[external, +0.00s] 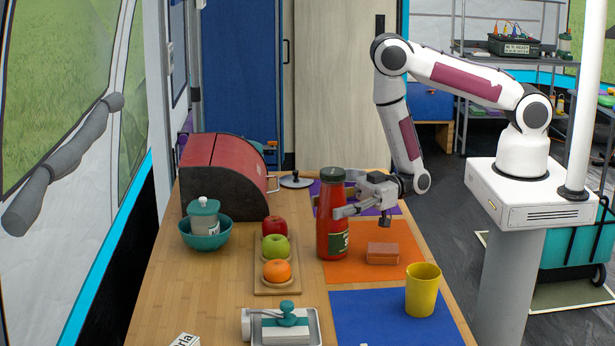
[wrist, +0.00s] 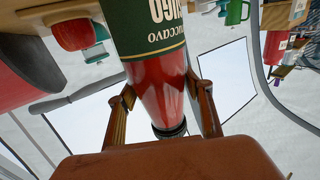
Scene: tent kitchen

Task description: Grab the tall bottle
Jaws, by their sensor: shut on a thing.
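The tall bottle (external: 332,225) is red with a dark green label and a dark cap. It stands upright at the left edge of the orange mat (external: 400,238). I cannot tell whether its base touches the table. My gripper (external: 343,212) reaches it from the right and is shut on its upper part. In the wrist view the bottle (wrist: 163,92) appears upside down, between the two fingers of my gripper (wrist: 167,92). The cap points toward the bottom of that picture.
A yellow cup (external: 423,289) stands on the blue mat (external: 375,320) in front. A pan lid (external: 296,180) lies behind.

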